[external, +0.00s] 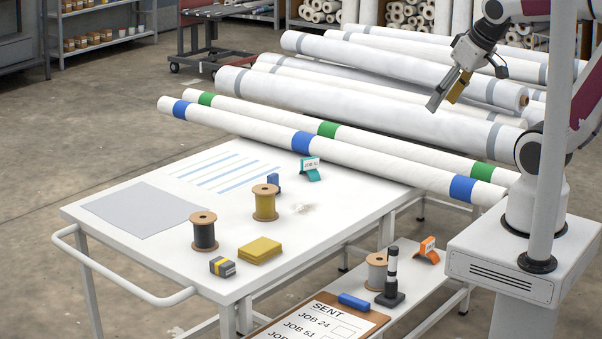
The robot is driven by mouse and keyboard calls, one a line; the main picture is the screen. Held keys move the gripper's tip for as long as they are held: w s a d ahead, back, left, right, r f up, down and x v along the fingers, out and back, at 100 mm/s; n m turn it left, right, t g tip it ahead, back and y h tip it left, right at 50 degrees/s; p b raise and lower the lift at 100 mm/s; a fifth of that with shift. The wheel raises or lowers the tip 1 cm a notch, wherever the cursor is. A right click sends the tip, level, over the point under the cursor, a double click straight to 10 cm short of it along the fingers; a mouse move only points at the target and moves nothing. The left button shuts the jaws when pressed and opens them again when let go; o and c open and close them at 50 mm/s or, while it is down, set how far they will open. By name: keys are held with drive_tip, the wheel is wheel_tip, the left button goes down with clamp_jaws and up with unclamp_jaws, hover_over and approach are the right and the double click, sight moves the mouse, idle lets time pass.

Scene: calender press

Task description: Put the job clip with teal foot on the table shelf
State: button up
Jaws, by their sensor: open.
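The job clip with teal foot (311,169) stands on the table top (330,205) near its back right edge, with a white label reading JOB and a number I cannot read surely. The table shelf (440,280) lies lower, at the table's right side. My gripper (448,94) is open in the air at the upper right, over the long white rolls, well above and to the right of the teal clip. No object shows between its fingers.
A clip with orange foot (428,249), a thread spool (376,272), a black stand (391,285) and a clipboard (320,322) occupy the shelf. A blue block (273,183) and yellow spool (265,203) stand near the teal clip. Long white rolls (400,155) lie behind.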

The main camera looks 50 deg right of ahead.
drive_tip(key=w+d+f+t, duration=0.1)
drive_tip(key=w+d+f, duration=0.1)
drive_tip(key=w, duration=0.8)
drive_tip(key=w+d+f+m+t, duration=0.1)
drive_tip(key=w+d+f+t, duration=0.1)
drive_tip(key=w, duration=0.9)
drive_tip(key=w+d+f+t, duration=0.1)
drive_tip(key=w+d+f, duration=0.15)
drive_tip(key=w, duration=0.75)
drive_tip(key=w+d+f+t+h, duration=0.2)
drive_tip(key=w+d+f, duration=0.2)
drive_tip(key=w+f, duration=0.6)
drive_tip(key=m+t, duration=0.1)
drive_tip(key=t, duration=0.1)
approach(310, 162)
drive_tip(key=w, duration=0.3)
drive_tip(key=shift+r, duration=0.2)
drive_tip(key=shift+d+f, duration=0.15)
drive_tip(key=shift+f, duration=0.6)
drive_tip(key=shift+x, duration=1.3)
drive_tip(key=shift+w+d, duration=0.1)
